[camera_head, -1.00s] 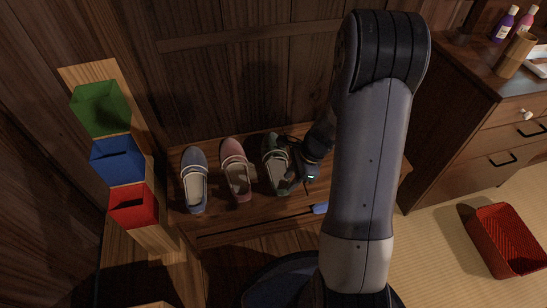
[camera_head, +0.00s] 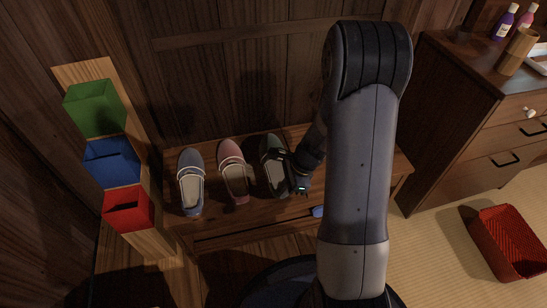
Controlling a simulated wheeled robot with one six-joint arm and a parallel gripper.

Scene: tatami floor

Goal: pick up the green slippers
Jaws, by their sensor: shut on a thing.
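The green slippers, a dark grey-green pair set close together with a pale inside (camera_head: 274,176), are on the wooden bench (camera_head: 230,221), right of the other footwear. My gripper (camera_head: 291,170) is at their right side, shut on them. My arm comes in from the right, and the fingertips are small and dark, so the exact grip is hard to see. I cannot tell whether the slippers are clear of the bench.
Pink slippers (camera_head: 233,177) stand close on the left, then blue-grey slippers (camera_head: 190,182). Green (camera_head: 95,108), blue (camera_head: 112,161) and red (camera_head: 129,209) boxes are mounted at left. A blue object (camera_head: 318,211) lies at the bench front. A drawer cabinet (camera_head: 455,135) and red basket (camera_head: 503,241) are at right.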

